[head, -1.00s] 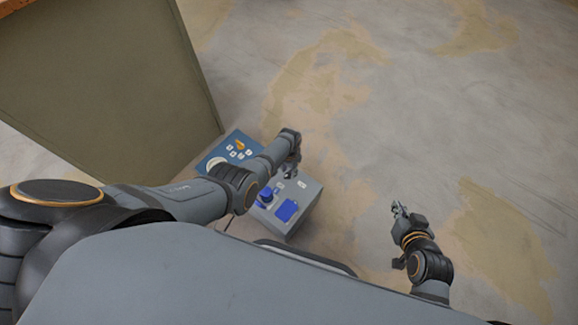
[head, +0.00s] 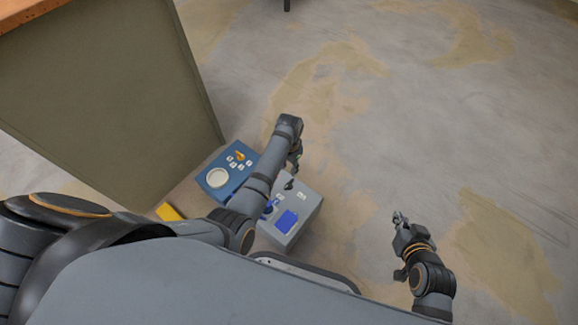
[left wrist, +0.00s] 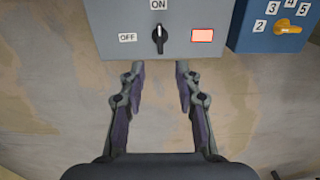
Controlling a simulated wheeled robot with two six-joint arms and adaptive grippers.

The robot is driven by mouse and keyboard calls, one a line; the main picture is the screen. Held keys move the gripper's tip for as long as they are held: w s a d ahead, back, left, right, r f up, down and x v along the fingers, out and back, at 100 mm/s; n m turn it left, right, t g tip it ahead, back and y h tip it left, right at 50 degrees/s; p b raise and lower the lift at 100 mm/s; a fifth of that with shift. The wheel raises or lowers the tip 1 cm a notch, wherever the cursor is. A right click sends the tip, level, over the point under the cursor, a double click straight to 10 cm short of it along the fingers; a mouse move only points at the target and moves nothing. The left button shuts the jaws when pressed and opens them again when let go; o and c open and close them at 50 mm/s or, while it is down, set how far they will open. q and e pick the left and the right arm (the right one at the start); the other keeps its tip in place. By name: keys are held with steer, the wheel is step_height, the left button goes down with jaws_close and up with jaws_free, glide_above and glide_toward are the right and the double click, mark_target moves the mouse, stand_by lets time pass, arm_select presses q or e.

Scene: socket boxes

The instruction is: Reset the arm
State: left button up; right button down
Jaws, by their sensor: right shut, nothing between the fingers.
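My left gripper (head: 294,168) hangs at the end of my left arm above the far side of the grey box (head: 309,205). In the left wrist view my left gripper (left wrist: 160,72) is open and empty, its fingertips just short of the face of the grey box (left wrist: 112,20). That face has a black knob (left wrist: 160,40) with its white mark pointing up at ON, an OFF label and a lit reddish square (left wrist: 203,36). My right gripper (head: 400,219) is shut and empty, right of the boxes over bare floor.
A blue box (head: 205,168) with a round white part and an orange knob stands beside the grey box; its numbered face (left wrist: 275,40) shows in the wrist view. A large cabinet (head: 110,90) stands left. A yellow object (head: 170,212) is partly hidden. Floor to the right is clear.

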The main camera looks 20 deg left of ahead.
stand_by(0.3)
